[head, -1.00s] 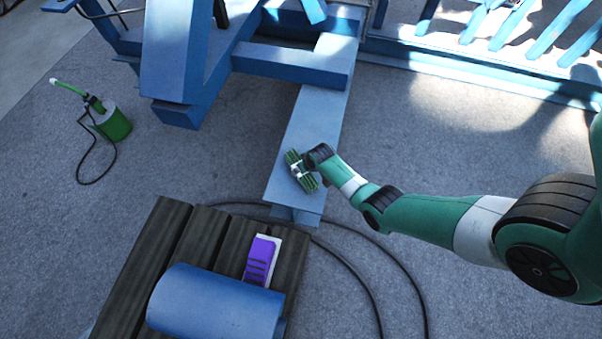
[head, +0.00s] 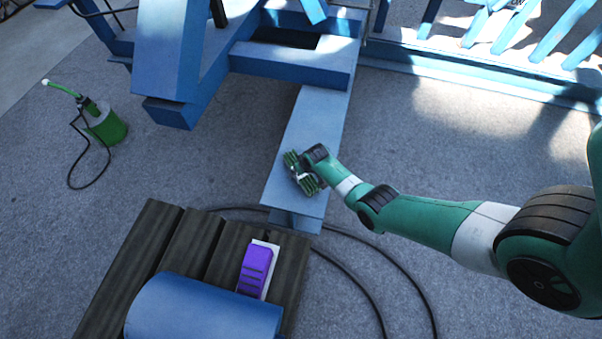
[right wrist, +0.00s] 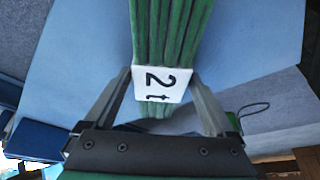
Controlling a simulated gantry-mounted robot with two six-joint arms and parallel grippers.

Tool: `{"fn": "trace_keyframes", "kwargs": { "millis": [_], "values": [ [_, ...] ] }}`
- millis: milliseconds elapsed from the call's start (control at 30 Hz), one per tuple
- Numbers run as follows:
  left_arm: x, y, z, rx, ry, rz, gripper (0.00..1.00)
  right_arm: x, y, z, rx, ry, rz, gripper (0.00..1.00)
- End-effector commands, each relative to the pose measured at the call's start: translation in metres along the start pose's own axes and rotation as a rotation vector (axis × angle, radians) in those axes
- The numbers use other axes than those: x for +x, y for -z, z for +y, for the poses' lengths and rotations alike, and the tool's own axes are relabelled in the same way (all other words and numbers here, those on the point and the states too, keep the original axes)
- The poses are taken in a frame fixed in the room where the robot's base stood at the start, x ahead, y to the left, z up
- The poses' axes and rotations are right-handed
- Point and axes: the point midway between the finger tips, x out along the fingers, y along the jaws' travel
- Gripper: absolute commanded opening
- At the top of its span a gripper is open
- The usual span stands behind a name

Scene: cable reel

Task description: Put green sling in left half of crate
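The green sling (head: 311,185), a ribbed bundle with a white band, is over the pale blue beam (head: 305,125) near its front end. It fills the upper middle of the right wrist view (right wrist: 172,30), where the white band reads "2 t". My right gripper (head: 298,173) is at the sling's middle. Its fingers (right wrist: 163,75) lie on either side of the white band, their tips close against its edges. I cannot tell whether they clamp it, or whether the sling rests on the beam. My left gripper is not in view. I see no crate.
A dark slatted wooden platform (head: 150,240) at the front bears a blue cylinder (head: 205,310) and a purple block (head: 255,268). A black cable (head: 375,250) curves over the floor. A green canister (head: 108,128) stands at left. Blue frames (head: 290,62) stand behind.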

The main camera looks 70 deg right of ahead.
Motion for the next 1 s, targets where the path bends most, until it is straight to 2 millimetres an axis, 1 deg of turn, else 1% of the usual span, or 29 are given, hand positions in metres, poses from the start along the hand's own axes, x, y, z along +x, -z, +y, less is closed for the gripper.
{"fn": "trace_keyframes", "kwargs": {
  "millis": [33,67,200,467,833,1000],
  "values": [
    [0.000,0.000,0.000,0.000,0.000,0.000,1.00,0.000,0.000,0.000,0.000,0.000,0.000,0.78],
    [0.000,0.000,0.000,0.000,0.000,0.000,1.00,0.000,0.000,0.000,0.000,0.000,0.000,0.73],
    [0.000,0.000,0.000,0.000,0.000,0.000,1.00,0.000,0.000,0.000,0.000,0.000,0.000,0.48],
    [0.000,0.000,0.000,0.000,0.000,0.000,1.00,0.000,-0.001,0.000,0.000,0.000,-0.001,0.01],
    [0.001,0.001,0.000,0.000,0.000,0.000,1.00,-0.001,0.001,0.000,0.000,0.000,0.001,0.00],
    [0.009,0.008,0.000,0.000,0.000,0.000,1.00,-0.011,0.005,0.000,0.000,0.000,0.002,0.00]
  ]
}}
